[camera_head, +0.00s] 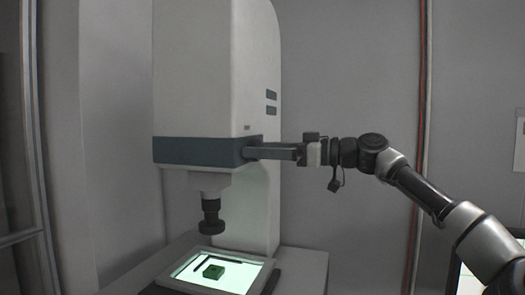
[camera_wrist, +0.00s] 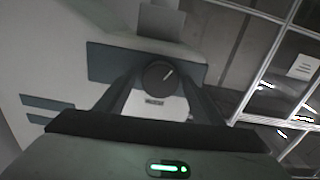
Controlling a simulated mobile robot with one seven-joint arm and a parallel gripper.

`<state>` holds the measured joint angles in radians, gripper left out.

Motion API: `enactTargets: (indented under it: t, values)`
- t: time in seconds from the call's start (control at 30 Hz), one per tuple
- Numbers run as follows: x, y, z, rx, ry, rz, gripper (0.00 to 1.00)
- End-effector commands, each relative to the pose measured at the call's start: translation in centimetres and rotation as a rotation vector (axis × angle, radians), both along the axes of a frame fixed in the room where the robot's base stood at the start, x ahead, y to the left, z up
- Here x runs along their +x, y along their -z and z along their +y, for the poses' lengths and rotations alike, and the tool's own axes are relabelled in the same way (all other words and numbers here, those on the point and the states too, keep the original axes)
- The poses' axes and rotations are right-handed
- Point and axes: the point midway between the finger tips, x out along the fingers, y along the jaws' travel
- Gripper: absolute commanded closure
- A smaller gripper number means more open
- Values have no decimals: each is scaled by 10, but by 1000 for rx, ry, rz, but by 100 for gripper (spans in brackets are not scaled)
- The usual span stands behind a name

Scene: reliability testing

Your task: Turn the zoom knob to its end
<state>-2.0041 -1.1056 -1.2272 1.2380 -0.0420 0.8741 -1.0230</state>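The zoom knob (camera_wrist: 160,75) is a round dark dial with a white pointer line aimed to the upper right. In the head view my gripper (camera_head: 250,152) reaches in from the right to the band's side, and the knob is hidden there.
Below the objective (camera_head: 211,216) is a lit stage (camera_head: 245,273) with a small green block (camera_head: 213,271) on it. A grey wall stands behind. Glass-panelled framing (camera_wrist: 285,75) is at the right in the wrist view.

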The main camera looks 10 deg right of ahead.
Motion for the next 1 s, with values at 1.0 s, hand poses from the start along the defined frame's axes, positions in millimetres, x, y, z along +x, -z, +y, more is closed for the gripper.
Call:
enactTargets:
  t: [1.0]
  values:
    - [-80,0,-140,2,2,-1,38]
